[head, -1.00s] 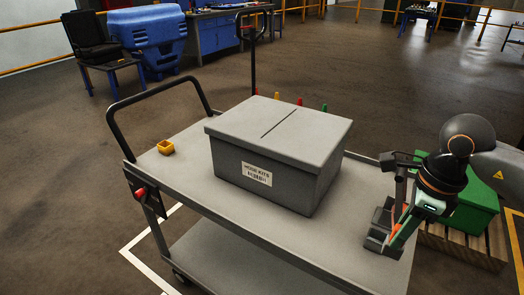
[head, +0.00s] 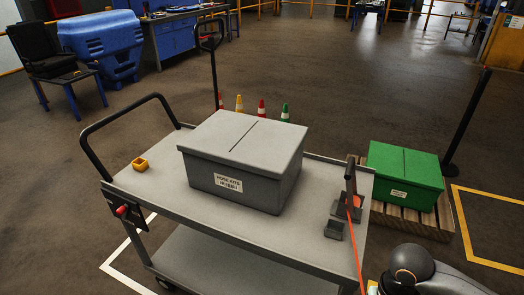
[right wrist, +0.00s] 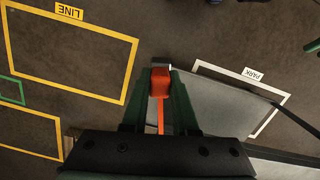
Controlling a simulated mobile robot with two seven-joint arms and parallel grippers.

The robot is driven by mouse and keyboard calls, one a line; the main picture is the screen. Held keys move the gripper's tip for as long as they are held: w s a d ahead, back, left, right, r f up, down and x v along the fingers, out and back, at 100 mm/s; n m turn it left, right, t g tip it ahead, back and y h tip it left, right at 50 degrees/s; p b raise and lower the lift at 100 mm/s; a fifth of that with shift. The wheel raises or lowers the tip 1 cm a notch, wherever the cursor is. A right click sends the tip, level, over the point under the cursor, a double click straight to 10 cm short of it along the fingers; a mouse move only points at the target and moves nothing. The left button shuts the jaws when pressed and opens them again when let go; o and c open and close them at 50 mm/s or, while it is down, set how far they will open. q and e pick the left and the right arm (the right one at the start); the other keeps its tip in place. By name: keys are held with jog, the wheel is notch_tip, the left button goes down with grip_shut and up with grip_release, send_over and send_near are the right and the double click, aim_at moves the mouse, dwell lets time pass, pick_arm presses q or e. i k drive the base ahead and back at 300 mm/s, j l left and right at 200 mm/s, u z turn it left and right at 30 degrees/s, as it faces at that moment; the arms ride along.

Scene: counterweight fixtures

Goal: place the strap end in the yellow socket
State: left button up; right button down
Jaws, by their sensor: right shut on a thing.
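The small yellow socket (head: 140,164) sits on the left part of the grey cart top, open side up. A dark grey fixture (head: 334,230) with an upright post stands at the cart's right end. An orange strap (head: 356,243) runs from it down toward the bottom edge of the head view. In the right wrist view my right gripper (right wrist: 160,88) is shut on the orange strap end (right wrist: 161,76), with the strap trailing below it between the green fingers. In the head view only part of my right arm shows, at the bottom right. My left gripper is not in view.
A large grey lidded box (head: 245,160) stands mid-cart between socket and fixture. The cart (head: 215,222) has a black handle (head: 120,118) at left. A green box (head: 405,175) rests on a pallet at right, near a black post (head: 468,120). Small cones stand behind.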

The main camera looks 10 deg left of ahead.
aim_at(142, 168)
jog(key=i+j, duration=0.1)
jog(key=j, duration=0.3)
jog(key=i+j, duration=0.1)
jog(key=j, duration=0.35)
jog(key=i+j, duration=0.1)
jog(key=j, duration=0.3)
jog(key=i+j, duration=0.1)
jog(key=j, duration=0.35)
jog(key=i+j, duration=0.1)
jog(key=j, duration=0.3)
jog(key=i+j, duration=0.1)
jog(key=j, duration=0.35)
jog(key=i+j, duration=0.1)
jog(key=j, duration=0.3)
